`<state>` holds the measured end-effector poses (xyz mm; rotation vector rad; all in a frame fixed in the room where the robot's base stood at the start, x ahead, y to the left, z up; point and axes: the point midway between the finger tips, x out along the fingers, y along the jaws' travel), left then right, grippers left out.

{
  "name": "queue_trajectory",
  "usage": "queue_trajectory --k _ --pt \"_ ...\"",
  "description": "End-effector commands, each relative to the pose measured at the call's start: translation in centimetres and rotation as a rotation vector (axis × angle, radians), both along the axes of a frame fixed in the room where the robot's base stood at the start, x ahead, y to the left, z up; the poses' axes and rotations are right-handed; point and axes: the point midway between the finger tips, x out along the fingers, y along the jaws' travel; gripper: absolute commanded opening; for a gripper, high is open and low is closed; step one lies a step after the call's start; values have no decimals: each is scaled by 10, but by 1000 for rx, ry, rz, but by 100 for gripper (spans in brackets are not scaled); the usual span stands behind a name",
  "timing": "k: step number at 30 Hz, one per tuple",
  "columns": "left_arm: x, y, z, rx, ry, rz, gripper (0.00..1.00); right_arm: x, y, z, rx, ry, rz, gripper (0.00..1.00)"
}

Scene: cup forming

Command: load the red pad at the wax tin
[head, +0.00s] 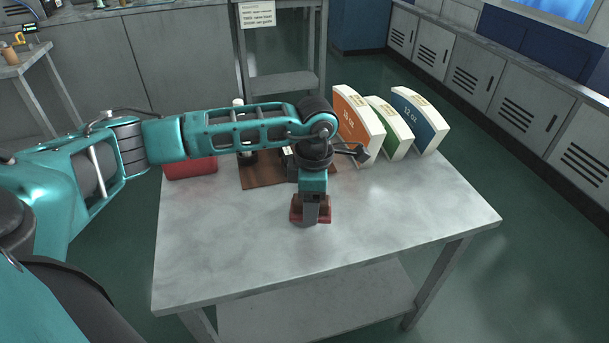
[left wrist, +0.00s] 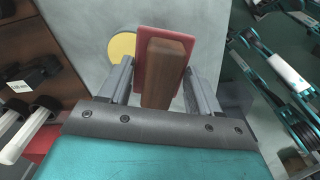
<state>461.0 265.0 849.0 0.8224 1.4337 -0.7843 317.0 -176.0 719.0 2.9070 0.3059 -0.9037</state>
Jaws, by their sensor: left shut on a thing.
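My left gripper (head: 310,208) points down over the front middle of the table. It is shut on the red pad (head: 325,213), with one finger on each side. In the left wrist view, the pad (left wrist: 139,62) shows as a red plate with a brown wooden block on it, between the fingers. I cannot tell whether the pad touches the table. A round yellow disc (left wrist: 121,46), which looks like the wax tin, lies beside the pad and is partly covered by it and a finger. In the head view the tin is hidden. My right gripper is not in view.
A brown wooden board (head: 262,176) with dark tools stands behind my arm. A red box (head: 190,168) is at the table's left back. Orange (head: 357,125), green (head: 391,127) and blue (head: 420,120) curved stacks stand at the back right. The table's front and right are clear.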

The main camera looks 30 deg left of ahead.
Motion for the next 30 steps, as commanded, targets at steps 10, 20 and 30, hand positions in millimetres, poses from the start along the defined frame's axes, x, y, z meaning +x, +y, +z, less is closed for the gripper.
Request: queue_trajectory --k 10,20,30 --pt "24 28 22 -17 -18 835 39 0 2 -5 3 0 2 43" --pt "30 36 28 -24 -16 1109 39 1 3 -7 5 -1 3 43" --pt "30 36 1 -23 -17 1110 39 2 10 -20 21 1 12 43"
